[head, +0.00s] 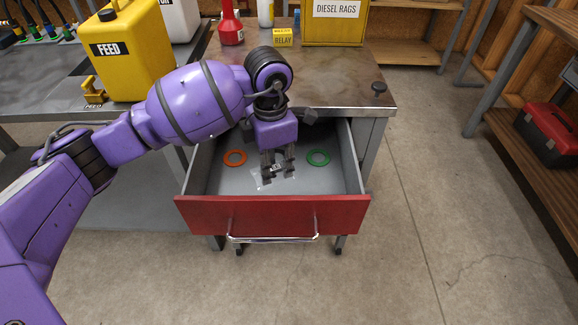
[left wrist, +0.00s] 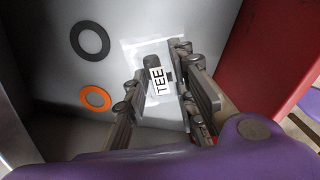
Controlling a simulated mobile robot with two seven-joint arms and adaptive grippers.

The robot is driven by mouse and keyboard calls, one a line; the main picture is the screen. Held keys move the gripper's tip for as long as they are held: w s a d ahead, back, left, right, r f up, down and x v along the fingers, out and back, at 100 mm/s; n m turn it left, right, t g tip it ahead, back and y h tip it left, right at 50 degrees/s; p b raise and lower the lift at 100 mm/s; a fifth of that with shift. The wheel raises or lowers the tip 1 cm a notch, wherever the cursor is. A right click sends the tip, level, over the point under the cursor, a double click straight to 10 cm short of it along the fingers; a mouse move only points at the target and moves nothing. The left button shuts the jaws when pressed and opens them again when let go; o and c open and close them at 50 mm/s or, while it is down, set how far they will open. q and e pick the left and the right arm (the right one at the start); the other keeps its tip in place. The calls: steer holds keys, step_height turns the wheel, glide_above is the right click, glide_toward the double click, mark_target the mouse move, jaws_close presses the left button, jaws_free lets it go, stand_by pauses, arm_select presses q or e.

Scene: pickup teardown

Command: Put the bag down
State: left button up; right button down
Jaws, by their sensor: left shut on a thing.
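The bag (head: 260,182) is small and clear, with a dark piece and a white label reading "TEE"; it also shows in the left wrist view (left wrist: 155,82). My left gripper (head: 277,176) reaches down into the open drawer (head: 272,214) and is shut on the bag. In the left wrist view the fingers (left wrist: 158,92) stand on either side of the labelled part. The bag is at or just above the drawer's grey floor; I cannot tell whether it touches. My right gripper is not in view.
An orange ring (head: 235,157) and a green ring (head: 318,157) lie in the drawer beside the gripper. A dark ring (left wrist: 90,39) shows in the left wrist view. The worktop (head: 345,85) above holds a yellow diesel rags box (head: 335,28) and a red bottle (head: 231,28).

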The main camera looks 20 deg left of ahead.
mark_target(274, 167)
arm_select(q)
step_height(274, 167, down, 4)
steer(key=shift+w+r, duration=0.15)
steer(key=shift+r, duration=0.1)
steer(key=shift+f, duration=1.7)
steer(key=shift+f, duration=0.1)
steer(key=shift+f, duration=0.15)
steer(key=o, duration=0.9)
step_height(274, 167, up, 13)
steer(key=shift+f, duration=0.2)
